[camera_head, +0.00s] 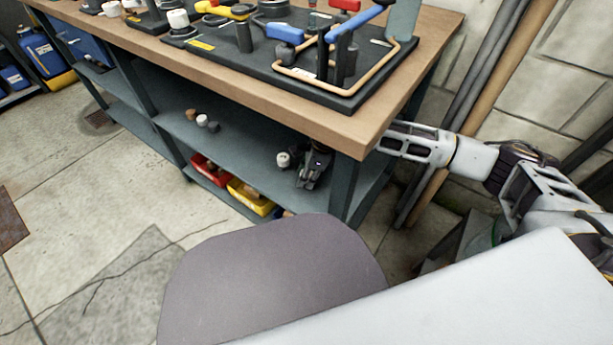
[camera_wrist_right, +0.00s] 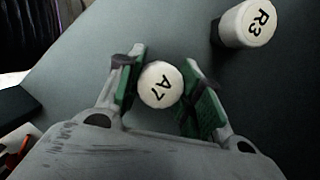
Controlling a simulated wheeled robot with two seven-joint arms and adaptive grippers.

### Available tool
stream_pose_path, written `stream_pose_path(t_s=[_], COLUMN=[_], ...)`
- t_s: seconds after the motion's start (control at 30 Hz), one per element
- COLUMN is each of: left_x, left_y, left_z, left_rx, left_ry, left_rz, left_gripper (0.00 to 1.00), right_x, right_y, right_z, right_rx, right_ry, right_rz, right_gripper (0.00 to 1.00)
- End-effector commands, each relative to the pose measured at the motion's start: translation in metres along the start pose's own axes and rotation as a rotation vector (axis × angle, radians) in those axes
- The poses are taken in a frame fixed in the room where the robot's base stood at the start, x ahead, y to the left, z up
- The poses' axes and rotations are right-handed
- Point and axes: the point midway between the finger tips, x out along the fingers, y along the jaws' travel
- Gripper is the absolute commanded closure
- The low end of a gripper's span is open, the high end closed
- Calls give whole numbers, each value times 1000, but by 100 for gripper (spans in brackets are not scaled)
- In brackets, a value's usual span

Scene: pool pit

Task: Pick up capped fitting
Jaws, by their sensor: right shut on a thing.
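In the right wrist view, a round white cap marked A7 (camera_wrist_right: 161,85) sits between the green-padded fingers of my right gripper (camera_wrist_right: 165,88), which is shut on this capped fitting. The fitting's body below the cap is hidden. A second fitting with a white cap marked R3 (camera_wrist_right: 246,25) stands apart, beyond the right finger. In the head view, my right gripper (camera_head: 314,168) is under the bench top at the shelf's right end. One white-capped fitting (camera_head: 284,160) shows just left of it; its mark is too small to read. My left gripper is not in view.
The dark shelf (camera_head: 240,140) lies under the wooden bench top (camera_head: 250,97), with a bench leg (camera_head: 345,190) at its right. Several small fittings (camera_head: 202,120) stand farther left. A red bin (camera_head: 208,172) and a yellow bin (camera_head: 248,197) sit below. Mid-shelf is clear.

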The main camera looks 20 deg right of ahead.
Motion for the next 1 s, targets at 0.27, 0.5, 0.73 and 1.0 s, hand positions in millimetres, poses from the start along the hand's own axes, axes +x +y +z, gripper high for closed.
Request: stream_pose_path(t_s=[0.27,0.5,0.73,1.0], left_x=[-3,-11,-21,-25], left_y=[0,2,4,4], left_z=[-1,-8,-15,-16], left_rx=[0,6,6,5], left_ry=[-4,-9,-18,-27], left_rz=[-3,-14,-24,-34], left_gripper=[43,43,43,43], right_x=[-6,-20,-36,-41], right_y=[0,0,0,16], right_z=[2,6,11,-12], right_rx=[0,0,-1,1], right_ry=[0,0,-1,1], right_rz=[0,0,-1,0], right_gripper=[89,89,89,89])
